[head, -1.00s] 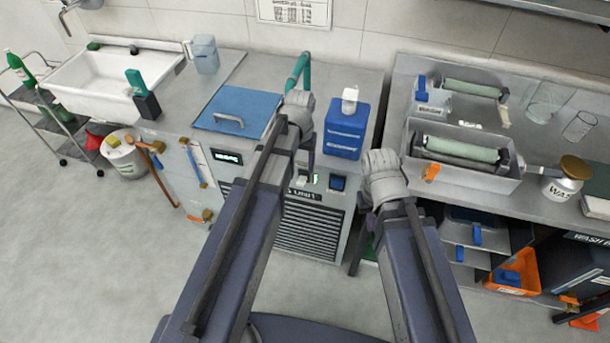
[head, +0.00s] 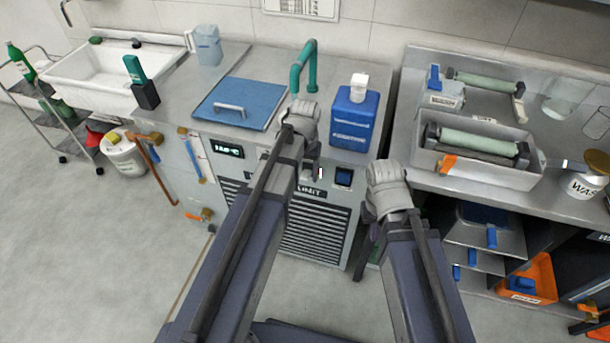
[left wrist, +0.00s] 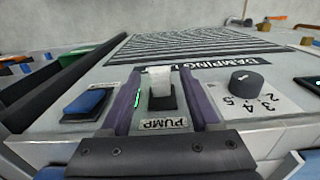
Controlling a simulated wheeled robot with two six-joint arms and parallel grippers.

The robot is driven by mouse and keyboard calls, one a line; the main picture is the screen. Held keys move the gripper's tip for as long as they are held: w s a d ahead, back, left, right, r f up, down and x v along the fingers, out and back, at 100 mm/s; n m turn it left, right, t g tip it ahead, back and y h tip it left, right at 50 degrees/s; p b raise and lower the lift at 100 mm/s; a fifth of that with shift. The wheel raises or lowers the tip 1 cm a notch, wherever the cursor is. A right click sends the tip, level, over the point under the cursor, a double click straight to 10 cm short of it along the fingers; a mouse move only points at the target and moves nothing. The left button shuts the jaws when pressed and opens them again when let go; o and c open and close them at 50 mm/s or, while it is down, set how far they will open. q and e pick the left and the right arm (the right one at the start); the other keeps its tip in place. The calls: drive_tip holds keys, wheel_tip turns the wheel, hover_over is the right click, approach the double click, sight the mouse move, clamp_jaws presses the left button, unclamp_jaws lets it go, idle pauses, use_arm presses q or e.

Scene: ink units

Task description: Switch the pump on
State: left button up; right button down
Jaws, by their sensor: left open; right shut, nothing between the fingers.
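The pump switch (left wrist: 160,78) has a pale lever on a dark base, beside a PUMP label (left wrist: 163,124) on the panel of the grey unit. In the left wrist view it stands between the two purple fingers of my open left gripper (left wrist: 161,76); I cannot tell whether either finger touches it. A small green light (left wrist: 137,98) shows by the left finger. In the head view my left gripper (head: 307,172) is at the unit's front panel, mostly hidden by its own wrist. My right gripper (head: 372,231) is shut and empty, right of the unit, largely hidden by its wrist.
A blue rocker (left wrist: 86,103) and a numbered dark knob (left wrist: 246,82) flank the switch. In the head view, a blue canister (head: 353,118) and a blue lid (head: 240,103) with a handle are on top of the unit. A metal bench (head: 400,140) with trays stands right.

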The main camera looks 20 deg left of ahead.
use_arm(q)
clamp_jaws()
idle(0.4)
drive_tip(key=shift+w+r+g, duration=0.15)
drive_tip(key=shift+w+g, duration=0.15)
drive_tip(key=shift+g, duration=0.1)
drive_tip(key=shift+s+g, duration=0.1)
drive_tip(key=shift+g, duration=0.2)
unclamp_jaws()
drive_tip(key=shift+r, duration=0.15)
